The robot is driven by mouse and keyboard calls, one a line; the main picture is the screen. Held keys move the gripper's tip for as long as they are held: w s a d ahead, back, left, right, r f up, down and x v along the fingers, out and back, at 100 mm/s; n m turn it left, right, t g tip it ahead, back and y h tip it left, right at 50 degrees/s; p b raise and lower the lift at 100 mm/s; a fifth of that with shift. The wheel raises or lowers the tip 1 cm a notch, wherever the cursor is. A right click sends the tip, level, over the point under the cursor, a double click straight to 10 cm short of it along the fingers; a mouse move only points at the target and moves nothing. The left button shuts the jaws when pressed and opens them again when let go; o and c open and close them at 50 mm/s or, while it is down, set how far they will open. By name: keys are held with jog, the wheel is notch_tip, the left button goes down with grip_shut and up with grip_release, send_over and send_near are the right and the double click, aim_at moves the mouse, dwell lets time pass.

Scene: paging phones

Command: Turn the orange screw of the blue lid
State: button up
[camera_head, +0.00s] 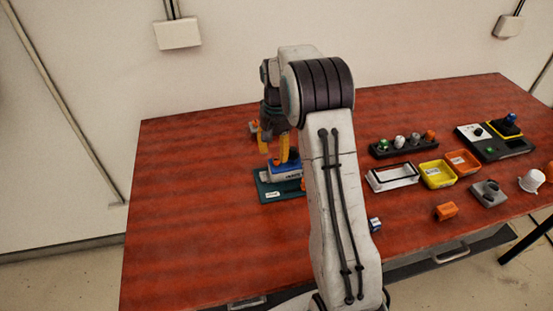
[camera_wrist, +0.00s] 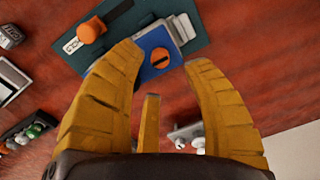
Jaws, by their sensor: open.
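The blue lid (camera_wrist: 150,46) sits on a grey device on a dark green board (camera_wrist: 200,17). Its orange screw (camera_wrist: 160,57) is round with a dark slot, and in the wrist view it lies between and just beyond my fingertips. My gripper (camera_wrist: 163,68) has yellow ribbed fingers, spread open and empty. In the head view my gripper (camera_head: 273,152) points down over the blue lid (camera_head: 287,167), and the fingers and arm hide part of it. I cannot tell the exact gap between fingertips and screw. A second orange knob (camera_wrist: 90,30) is on the board beside the device.
On the red table (camera_head: 190,220), right of my arm, are a rack of coloured knobs (camera_head: 405,145), a white tray (camera_head: 392,177), a yellow bin (camera_head: 437,174), an orange bin (camera_head: 463,161) and a grey block (camera_head: 488,193). The table's left side is clear.

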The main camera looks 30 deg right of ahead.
aim_at(277, 159)
jog(key=shift+f, duration=2.2)
grip_shut()
